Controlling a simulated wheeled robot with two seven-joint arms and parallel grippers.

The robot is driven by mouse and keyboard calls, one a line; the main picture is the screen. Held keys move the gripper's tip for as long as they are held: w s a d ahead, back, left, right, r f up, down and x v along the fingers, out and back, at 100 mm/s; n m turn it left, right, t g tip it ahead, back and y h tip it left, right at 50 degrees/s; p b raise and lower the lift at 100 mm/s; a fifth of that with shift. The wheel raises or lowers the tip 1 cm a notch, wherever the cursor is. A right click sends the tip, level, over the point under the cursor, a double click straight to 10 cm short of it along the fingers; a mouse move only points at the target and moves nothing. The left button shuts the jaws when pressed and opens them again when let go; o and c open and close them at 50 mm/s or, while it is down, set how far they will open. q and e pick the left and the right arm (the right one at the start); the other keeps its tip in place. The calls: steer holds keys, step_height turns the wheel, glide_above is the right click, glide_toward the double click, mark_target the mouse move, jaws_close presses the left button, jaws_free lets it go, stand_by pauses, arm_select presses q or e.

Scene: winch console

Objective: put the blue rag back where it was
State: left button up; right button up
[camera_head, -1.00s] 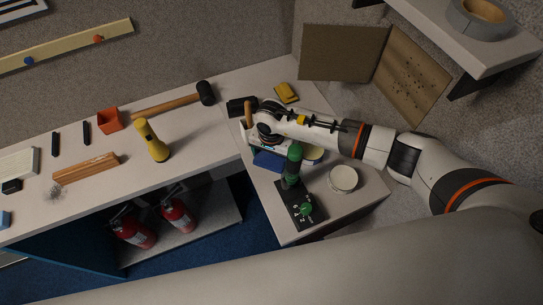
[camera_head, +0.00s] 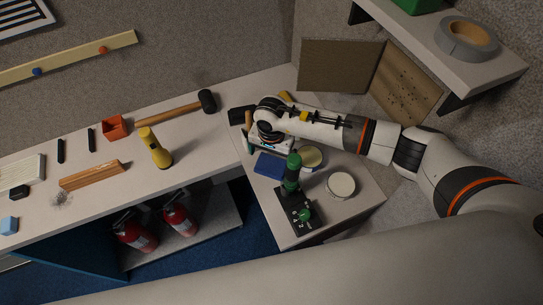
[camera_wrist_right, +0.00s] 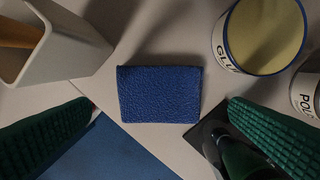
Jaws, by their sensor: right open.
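The blue rag (camera_head: 269,163) lies flat on the angled bench end, left of the green-handled lever. In the right wrist view the blue rag (camera_wrist_right: 160,94) is a folded, textured rectangle on the pale top. My right gripper (camera_head: 258,147) is over the bench just behind the rag, partly hidden by its own wrist. In the wrist view the green fingers of my right gripper (camera_wrist_right: 162,110) are wide apart, one on each side of the picture, with nothing between them touching the rag. My left gripper is out of view.
The lever (camera_head: 293,165) stands on a black plate close right of the rag. A glue can (camera_wrist_right: 262,35) and a second can (camera_head: 340,185) are beside it. A pale holder (camera_wrist_right: 60,45) with an orange-brown handle stands left. A yellow flashlight (camera_head: 155,148) lies on the long bench.

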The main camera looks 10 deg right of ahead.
mark_target(270, 167)
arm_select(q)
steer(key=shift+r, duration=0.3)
arm_select(e)
step_height(270, 167, up, 7)
steer(key=shift+s, duration=0.15)
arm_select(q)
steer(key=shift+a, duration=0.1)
arm_select(e)
steer(key=shift+a, duration=0.2)
